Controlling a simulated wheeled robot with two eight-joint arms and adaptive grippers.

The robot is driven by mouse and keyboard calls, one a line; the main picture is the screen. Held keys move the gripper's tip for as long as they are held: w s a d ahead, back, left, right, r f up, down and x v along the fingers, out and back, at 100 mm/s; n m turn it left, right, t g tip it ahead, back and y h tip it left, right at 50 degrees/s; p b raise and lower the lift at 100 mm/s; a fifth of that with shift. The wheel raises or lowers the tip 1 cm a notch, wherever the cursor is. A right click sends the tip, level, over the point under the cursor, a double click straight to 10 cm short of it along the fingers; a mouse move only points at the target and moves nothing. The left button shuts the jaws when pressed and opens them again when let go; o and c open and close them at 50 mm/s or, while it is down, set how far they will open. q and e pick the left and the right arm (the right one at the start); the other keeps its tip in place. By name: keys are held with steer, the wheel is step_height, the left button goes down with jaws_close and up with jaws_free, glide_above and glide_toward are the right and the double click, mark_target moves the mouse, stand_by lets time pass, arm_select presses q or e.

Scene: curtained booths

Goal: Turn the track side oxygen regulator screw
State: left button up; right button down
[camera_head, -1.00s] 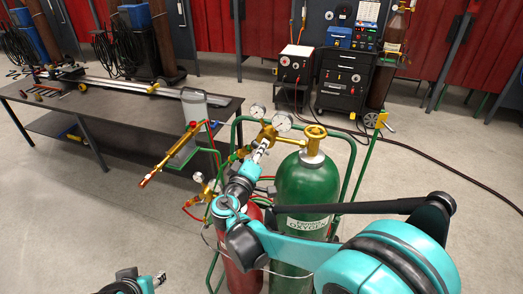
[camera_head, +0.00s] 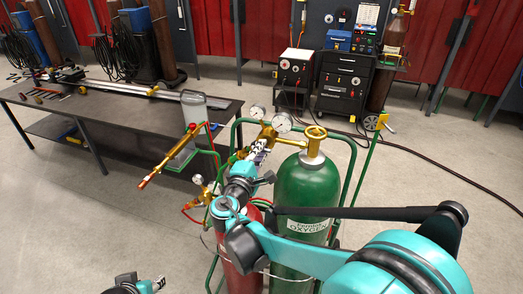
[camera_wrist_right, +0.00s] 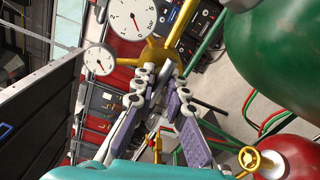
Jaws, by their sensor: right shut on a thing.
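The brass oxygen regulator (camera_head: 268,132) sits by the valve of the green oxygen cylinder (camera_head: 306,185) in the head view, with two white gauges (camera_head: 282,121) on it. In the right wrist view the regulator body (camera_wrist_right: 155,52) is just beyond my fingertips, and a large gauge (camera_wrist_right: 134,15) shows above. My right gripper (camera_head: 262,148) is at the regulator's near side, shut on its screw. In the wrist view the fingers (camera_wrist_right: 160,82) close around the screw, which is mostly hidden between them. My left gripper (camera_head: 158,282) is low at the left, its jaws too small to judge.
A red cylinder (camera_head: 240,268) stands left of the green one in a green-framed cart (camera_head: 353,150). A brass torch (camera_head: 165,163) hangs at the cart's left. A dark workbench (camera_head: 100,115) is at left. Open floor (camera_head: 440,160) lies to the right.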

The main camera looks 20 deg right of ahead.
steer(key=shift+f, duration=0.1)
stand_by(0.3)
steer(key=c, duration=1.6)
jaws_free()
steer(key=shift+a, duration=0.1)
steer(key=shift+o, duration=0.2)
steer(key=shift+s, duration=0.1)
steer(key=v, duration=1.2)
steer(key=s+d+f+m+g+y+b, duration=0.35)
steer(key=s+d+f, duration=0.2)
steer(key=f, duration=0.35)
steer(key=s+d+f+m+g+y+b, duration=0.2)
steer(key=s+d+f+m+g+b, duration=0.25)
steer(key=f, duration=0.45)
steer(key=s+a+f+m+y, duration=0.2)
steer(key=s+f+m+y, duration=0.2)
steer(key=s+m, duration=0.1)
steer(key=shift+s+a+m, duration=0.2)
steer(key=shift+s+m, duration=0.05)
steer(key=shift+m, duration=0.25)
